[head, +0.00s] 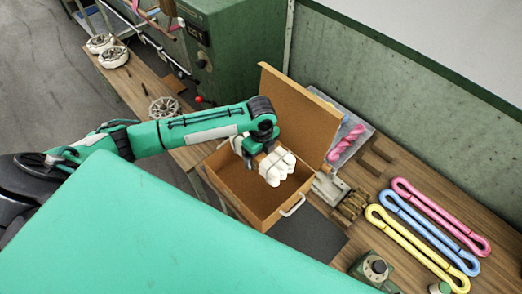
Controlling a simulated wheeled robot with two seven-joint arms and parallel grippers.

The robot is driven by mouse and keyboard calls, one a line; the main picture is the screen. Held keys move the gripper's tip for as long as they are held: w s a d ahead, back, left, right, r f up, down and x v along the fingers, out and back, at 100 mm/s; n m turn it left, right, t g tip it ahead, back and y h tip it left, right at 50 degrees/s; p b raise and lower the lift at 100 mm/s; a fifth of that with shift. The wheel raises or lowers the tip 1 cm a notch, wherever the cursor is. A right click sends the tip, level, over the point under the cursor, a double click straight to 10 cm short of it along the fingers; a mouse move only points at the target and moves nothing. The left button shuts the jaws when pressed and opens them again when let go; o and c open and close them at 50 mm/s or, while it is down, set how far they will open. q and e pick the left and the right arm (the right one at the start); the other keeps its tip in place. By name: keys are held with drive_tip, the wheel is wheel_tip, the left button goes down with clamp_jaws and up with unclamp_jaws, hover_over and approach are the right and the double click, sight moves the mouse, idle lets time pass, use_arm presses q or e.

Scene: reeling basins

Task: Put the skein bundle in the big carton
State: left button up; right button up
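The white skein bundle (279,172), several thick white rolls side by side, is at the end of my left arm, over the opening of the big carton. The carton (225,182) is a brown box on the bench with its tall lid (303,112) standing up at the back. My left gripper (262,154) appears shut on the bundle's near-left end, though its fingertips are mostly hidden. The bundle looks held above the carton floor, inside the outline of its walls. My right gripper is not in view.
A clear tray with a pink twisted skein (346,141) stands behind the carton. Pink (440,216), blue (430,232) and yellow (415,247) skeins lie at the right. A green machine (235,45) stands at the back left. A dark mat (308,236) lies in front.

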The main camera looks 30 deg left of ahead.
use_arm(q)
drive_tip(key=shift+f, duration=0.95)
drive_tip(key=shift+f+b, duration=0.6)
drive_tip(key=shift+f, duration=1)
drive_tip(key=b, duration=0.6)
hover_over(261, 181)
drive_tip(key=shift+f, duration=2.95)
drive_tip(key=shift+f+b, duration=0.85)
drive_tip(key=shift+f, duration=1.35)
drive_tip(key=o, duration=1.3)
drive_tip(key=shift+s+f, duration=0.1)
